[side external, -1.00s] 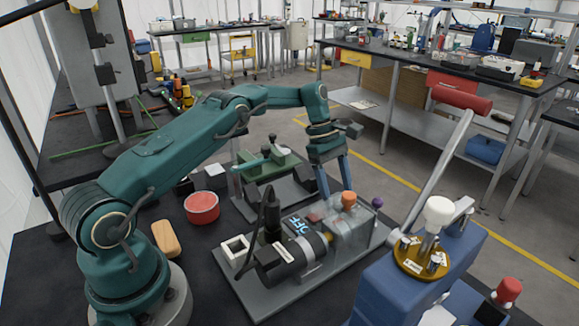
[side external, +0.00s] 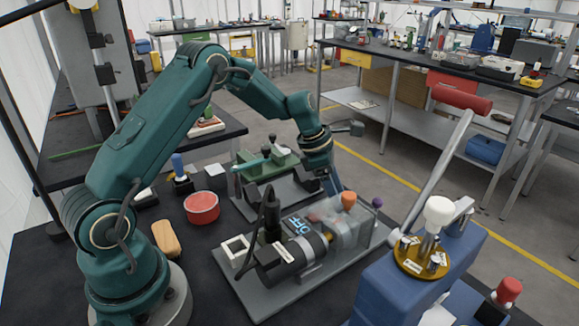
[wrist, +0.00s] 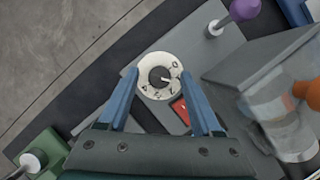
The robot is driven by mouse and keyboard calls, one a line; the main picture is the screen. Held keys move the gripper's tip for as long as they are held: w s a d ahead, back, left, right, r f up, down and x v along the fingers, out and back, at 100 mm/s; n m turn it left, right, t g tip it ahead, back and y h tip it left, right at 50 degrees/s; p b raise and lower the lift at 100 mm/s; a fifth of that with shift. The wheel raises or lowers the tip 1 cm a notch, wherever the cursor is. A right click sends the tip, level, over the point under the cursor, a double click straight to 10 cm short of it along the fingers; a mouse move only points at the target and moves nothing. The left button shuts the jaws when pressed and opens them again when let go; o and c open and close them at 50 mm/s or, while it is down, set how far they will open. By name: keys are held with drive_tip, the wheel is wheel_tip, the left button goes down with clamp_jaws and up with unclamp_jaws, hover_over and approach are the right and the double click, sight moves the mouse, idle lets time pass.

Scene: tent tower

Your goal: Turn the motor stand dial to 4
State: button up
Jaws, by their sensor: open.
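The motor stand (side external: 290,285) is a grey plate carrying a dark motor (side external: 280,258) with a lit cyan display (side external: 297,226). Its dial (wrist: 160,76) is a white disc with dark digits and a dark knob in the middle, seen in the wrist view. The knob's light mark seems to point right, though the exact digit is hard to read. My gripper (wrist: 158,78) is open, its blue fingers on either side of the dial in that view. Contact cannot be told. In the side view my gripper (side external: 333,188) reaches down behind the motor, and the dial is hidden.
A clear cover with an orange knob (side external: 348,200) stands close to my fingers, with a purple knob (side external: 377,203) nearby. A red switch (wrist: 180,110) lies beside the dial. A green vise-like device (side external: 268,165), red bowl (side external: 202,207) and blue lever machine (side external: 415,285) stand around.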

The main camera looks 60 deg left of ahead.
drive_tip(key=shift+d+n, duration=0.1)
drive_tip(key=shift+n, duration=0.6)
drive_tip(key=shift+n+y, duration=0.3)
drive_tip(key=shift+y, duration=0.1)
drive_tip(key=v, duration=0.5)
drive_tip(key=shift+s+r, duration=0.15)
drive_tip(key=shift+r, duration=0.2)
drive_tip(key=s+d+r+m+t, duration=0.1)
drive_tip(key=s+d+r+m, duration=0.25)
drive_tip(key=r, duration=0.25)
drive_tip(key=s+d+r+m+t, duration=0.25)
drive_tip(key=s+r+m, duration=0.2)
drive_tip(key=r, duration=0.25)
drive_tip(key=s+f+m+y, duration=0.1)
drive_tip(key=s+f+m, duration=0.1)
drive_tip(key=s+m, duration=0.6)
drive_tip(key=s+f+m+g+y, duration=0.1)
drive_tip(key=s+f+m, duration=0.1)
drive_tip(key=s+m, duration=0.5)
drive_tip(key=shift+s+f+m, duration=0.3)
drive_tip(key=shift+s+m, duration=0.1)
drive_tip(key=shift+m, duration=2.7)
drive_tip(key=shift+d+g, duration=0.15)
drive_tip(key=shift+g, duration=0.1)
